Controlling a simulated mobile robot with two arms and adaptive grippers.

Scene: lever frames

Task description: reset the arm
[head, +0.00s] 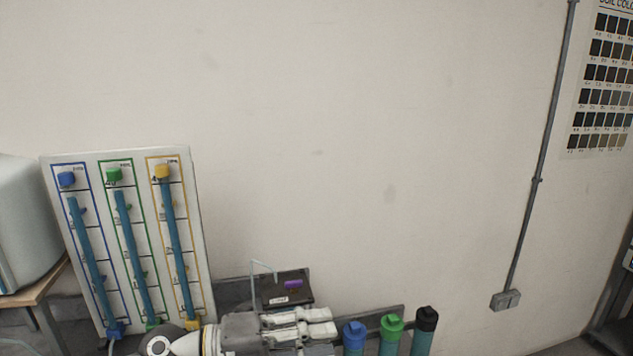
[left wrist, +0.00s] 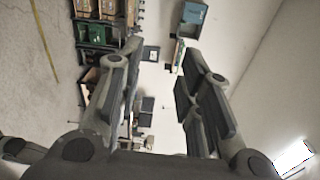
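My left gripper (head: 328,322) reaches in from the lower left of the head view and points right, low in front of the wall. In the left wrist view its two fingers (left wrist: 161,52) stand apart with a clear gap and nothing held between them. The gripper hides part of what lies behind it at the bottom of the head view. My right gripper shows in neither view.
A white panel (head: 146,158) with blue, green and yellow outlined columns leans at the left. Capped tubes stand at the bottom: blue (head: 354,338), green (head: 391,332), black (head: 426,330). A dark box (head: 287,287) sits behind the gripper.

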